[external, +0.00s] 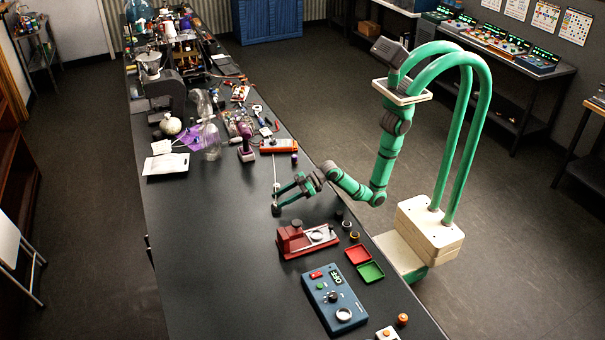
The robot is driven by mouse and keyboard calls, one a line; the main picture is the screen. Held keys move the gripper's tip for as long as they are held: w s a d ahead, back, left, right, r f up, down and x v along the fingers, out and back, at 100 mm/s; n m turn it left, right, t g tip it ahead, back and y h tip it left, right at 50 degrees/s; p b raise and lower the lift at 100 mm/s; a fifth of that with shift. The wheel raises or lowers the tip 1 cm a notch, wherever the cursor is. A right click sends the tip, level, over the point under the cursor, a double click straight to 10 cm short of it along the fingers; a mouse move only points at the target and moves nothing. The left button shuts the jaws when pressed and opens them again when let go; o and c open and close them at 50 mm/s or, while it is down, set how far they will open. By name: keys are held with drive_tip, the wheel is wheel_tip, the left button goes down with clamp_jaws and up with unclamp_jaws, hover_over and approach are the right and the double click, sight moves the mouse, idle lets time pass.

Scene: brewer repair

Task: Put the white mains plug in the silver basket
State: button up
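My gripper (277,198) is low over the black workbench (215,265), just beyond the red fixture. Its two green fingers look spread apart, with dark tips. I see nothing clearly held between them, but the view is small. A thin pale rod or cable (275,171) runs along the bench from the orange meter to the upper fingertip; I cannot tell if they touch. I cannot pick out the white mains plug for certain. I cannot pick out the silver basket for certain either.
Nearer on the bench are a red fixture (293,243) with a silver plate, red (358,254) and green (371,272) trays and a blue control box (336,298). The left-middle bench is clear.

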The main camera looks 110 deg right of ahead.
idle(0.6)
wheel_tip(320, 180, up, 7)
idle(0.5)
idle(0.3)
